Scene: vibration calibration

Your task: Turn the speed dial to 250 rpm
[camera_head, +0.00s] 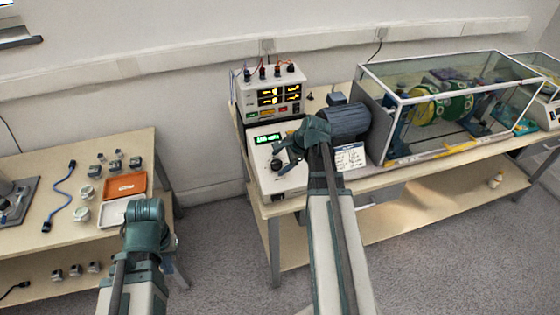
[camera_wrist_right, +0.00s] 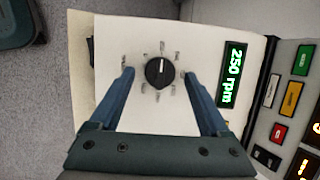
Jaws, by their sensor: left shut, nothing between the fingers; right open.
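The black speed dial (camera_wrist_right: 159,72) sits on the white panel of the control unit (camera_wrist_right: 150,35), with small printed marks around it. Its white pointer line points to the top of the wrist view. The green display (camera_wrist_right: 232,75) beside it reads "250 rpm". My right gripper (camera_wrist_right: 158,75) is open; its blue fingers stand on either side of the dial, with visible gaps to it. In the head view my right gripper (camera_head: 282,152) is over the control unit and partly hides it. My left gripper (camera_head: 146,208) is shut and empty, near the left table's front edge.
A power supply (camera_head: 270,95) with lit displays stands behind the control unit. A motor (camera_head: 347,121) and a clear guard box (camera_head: 450,100) are to the right. The left table holds an orange tray (camera_head: 125,186), a white tray (camera_head: 112,212) and a blue cable (camera_head: 60,195).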

